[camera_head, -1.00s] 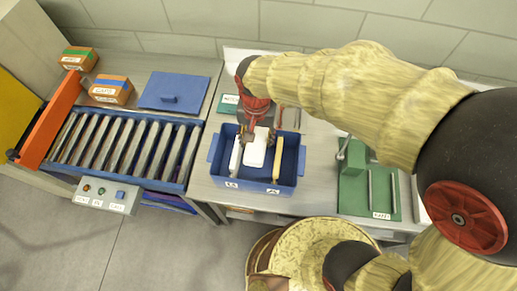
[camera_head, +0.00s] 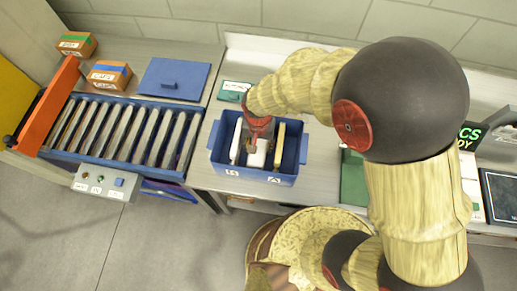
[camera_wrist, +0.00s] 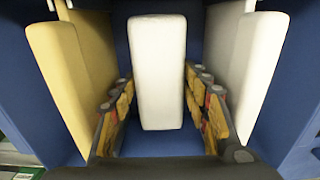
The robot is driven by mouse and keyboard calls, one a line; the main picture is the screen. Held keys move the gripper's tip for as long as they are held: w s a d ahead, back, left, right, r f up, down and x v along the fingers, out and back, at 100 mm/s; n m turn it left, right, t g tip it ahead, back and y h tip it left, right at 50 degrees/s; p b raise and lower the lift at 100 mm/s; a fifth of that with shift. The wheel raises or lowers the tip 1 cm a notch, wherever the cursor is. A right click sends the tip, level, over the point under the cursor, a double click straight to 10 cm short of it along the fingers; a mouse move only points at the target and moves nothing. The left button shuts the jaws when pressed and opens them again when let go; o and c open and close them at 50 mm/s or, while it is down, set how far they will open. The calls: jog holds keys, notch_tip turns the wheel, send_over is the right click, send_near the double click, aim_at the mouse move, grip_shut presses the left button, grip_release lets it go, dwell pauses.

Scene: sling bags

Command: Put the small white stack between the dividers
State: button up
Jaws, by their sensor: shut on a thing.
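The small white stack (camera_head: 256,160) is inside the blue bin (camera_head: 262,177), between a white divider (camera_head: 236,142) on the left and a cream divider (camera_head: 280,146) on the right. My gripper (camera_head: 258,146) reaches down into the bin and is shut on the stack. In the wrist view the stack (camera_wrist: 158,70) stands between my two finger pads, with the cream divider (camera_wrist: 62,85) left and the white divider (camera_wrist: 252,75) right. Gaps show between the stack and both dividers. Whether the stack's underside touches the bin floor is hidden.
A roller conveyor (camera_head: 125,132) with a control box (camera_head: 105,182) is left of the bin. Orange-and-white boxes (camera_head: 108,75) and a blue lid (camera_head: 173,78) lie behind it. A green tray (camera_head: 353,178) is to the right, partly hidden by my arm.

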aim_at(259, 150)
jog(key=shift+f, duration=1.4)
jog(key=shift+f, duration=0.1)
jog(key=o, duration=0.9)
notch_tip(259, 150, up, 12)
jog(key=shift+r+p, duration=0.2)
jog(key=shift+p, duration=0.55)
jog(key=w+d+r+t, duration=0.1)
jog(key=w+d+r, duration=0.1)
jog(key=d+r, duration=0.55)
jog(key=s+d+r+t, duration=0.1)
jog(key=s+d+r, duration=0.2)
jog(key=d+r, duration=0.2)
jog(key=s+d+r+t, duration=0.2)
jog(key=s+d+r, duration=0.1)
jog(key=d+r, duration=0.2)
jog(key=s+d+r+n+t, duration=0.1)
jog(key=s+d+r, duration=0.2)
jog(key=d+r, duration=0.2)
jog(key=shift+s+d+r+t, duration=0.1)
jog(key=shift+s+r+t, duration=0.2)
jog(key=shift+r, duration=0.3)
